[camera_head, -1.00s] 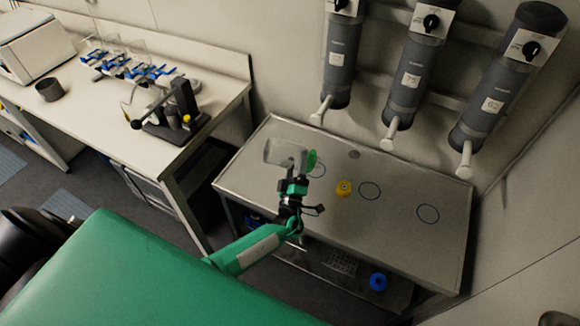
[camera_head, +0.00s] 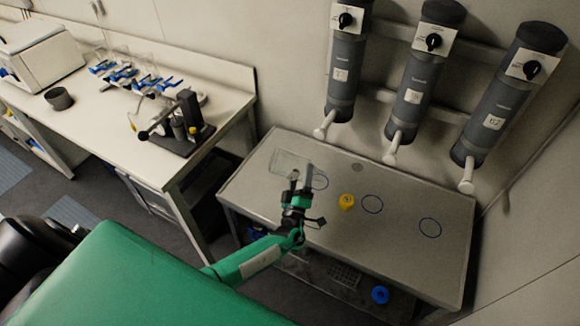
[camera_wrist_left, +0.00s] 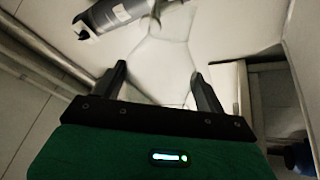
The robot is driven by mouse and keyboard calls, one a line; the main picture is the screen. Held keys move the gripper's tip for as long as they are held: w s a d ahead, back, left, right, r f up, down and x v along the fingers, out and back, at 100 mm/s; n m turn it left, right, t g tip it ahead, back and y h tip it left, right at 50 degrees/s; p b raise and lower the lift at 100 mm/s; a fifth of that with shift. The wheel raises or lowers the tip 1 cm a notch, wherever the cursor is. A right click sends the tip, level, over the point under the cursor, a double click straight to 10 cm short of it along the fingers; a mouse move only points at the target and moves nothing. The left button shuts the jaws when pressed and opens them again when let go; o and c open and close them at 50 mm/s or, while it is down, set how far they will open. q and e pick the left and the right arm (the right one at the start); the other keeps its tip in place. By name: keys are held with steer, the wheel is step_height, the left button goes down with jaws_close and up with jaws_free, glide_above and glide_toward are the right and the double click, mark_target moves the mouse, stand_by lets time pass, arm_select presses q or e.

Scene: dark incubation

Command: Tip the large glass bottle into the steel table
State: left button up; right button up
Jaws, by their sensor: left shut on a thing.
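The large glass bottle (camera_head: 288,161) is clear and hard to make out. It is tilted well over, above the left part of the steel table (camera_head: 395,268). My left gripper (camera_head: 298,184) is shut on it. In the left wrist view the clear bottle (camera_wrist_left: 160,58) extends away between the two dark fingers of the left gripper (camera_wrist_left: 158,75). I cannot make out its mouth or any liquid in it. My right gripper is not in view.
A yellow object (camera_head: 346,201) stands on the steel table near blue ring marks (camera_head: 371,204). Grey wall cylinders (camera_head: 410,90) with white spouts hang over its back edge. A white bench (camera_head: 80,115) with equipment is at the left. A blue item (camera_head: 380,295) is below the table.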

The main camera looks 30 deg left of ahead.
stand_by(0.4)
arm_select(q)
steer(key=f+n+b, duration=0.1)
steer(key=b, duration=0.1)
steer(key=n+y+b, duration=0.1)
steer(key=n+b, duration=0.1)
steer(key=shift+s+a+f+y, duration=0.15)
steer(key=shift+a+f+y, duration=0.15)
steer(key=shift+f, duration=0.1)
steer(key=shift+f+n+y+b, duration=0.1)
steer(key=shift+n+y+b, duration=0.4)
steer(key=shift+n, duration=0.3)
steer(key=shift+s, duration=0.1)
steer(key=n+y+b, duration=0.1)
steer(key=n+b, duration=0.1)
steer(key=f+n+g+y+b, duration=0.1)
steer(key=n+b, duration=0.1)
steer(key=f+n+y+b, duration=0.1)
steer(key=n+b, duration=0.1)
steer(key=shift+a+f+n+g+y, duration=0.15)
steer(key=shift+a+n+g+y, duration=0.15)
steer(key=shift+g, duration=0.1)
